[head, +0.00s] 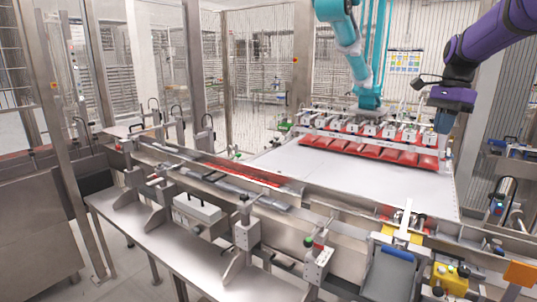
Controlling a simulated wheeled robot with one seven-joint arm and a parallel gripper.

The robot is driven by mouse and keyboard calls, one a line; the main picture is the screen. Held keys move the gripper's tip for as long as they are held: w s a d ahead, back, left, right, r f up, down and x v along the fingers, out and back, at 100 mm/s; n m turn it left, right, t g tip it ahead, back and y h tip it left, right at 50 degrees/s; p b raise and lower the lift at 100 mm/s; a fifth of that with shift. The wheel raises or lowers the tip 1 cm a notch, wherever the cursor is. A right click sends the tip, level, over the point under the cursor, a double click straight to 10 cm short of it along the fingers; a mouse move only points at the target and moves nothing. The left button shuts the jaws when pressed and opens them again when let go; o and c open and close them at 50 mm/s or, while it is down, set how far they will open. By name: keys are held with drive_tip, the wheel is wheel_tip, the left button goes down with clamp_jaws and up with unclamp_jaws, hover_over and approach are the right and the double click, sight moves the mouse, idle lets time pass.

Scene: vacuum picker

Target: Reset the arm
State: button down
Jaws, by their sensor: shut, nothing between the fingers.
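My purple arm reaches in from the upper right. My gripper (443,124) hangs at its end, pointing down, shut and empty. It is in front of the right end of the picker head and over the right side of the white table, apart from the surface as far as I can tell. A teal picker arm (345,35) hangs at the top centre. Below it is a wide picker head (375,127) with several suction units. A row of red packs (370,156) lies under the head; whether they touch the cups is unclear.
The white table (365,183) is bare in front of the packs. A metal conveyor rail (215,163) crosses diagonally, with red packs (255,178) in its channel. Clamps and posts line its near side. A yellow button box (450,278) stands at the lower right. Wire fencing encloses the back.

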drive_tip(key=s+a+n+t, duration=0.1)
drive_tip(key=s+a+n, duration=0.3)
drive_tip(key=s, duration=0.4)
drive_tip(key=s+a+r+n+t+h, duration=0.1)
drive_tip(key=s+a+n+t, duration=0.15)
drive_tip(key=s, duration=0.55)
drive_tip(key=s+a+n+t, duration=0.1)
drive_tip(key=s+a+n, duration=0.4)
drive_tip(key=s, duration=0.4)
drive_tip(key=s+a+f+n+t, duration=0.1)
drive_tip(key=s+f+n, duration=0.3)
drive_tip(key=s, duration=0.4)
drive_tip(key=shift+a+f+t+h, duration=0.35)
drive_tip(key=shift+a+f+h, duration=0.05)
drive_tip(key=shift+s, duration=0.1)
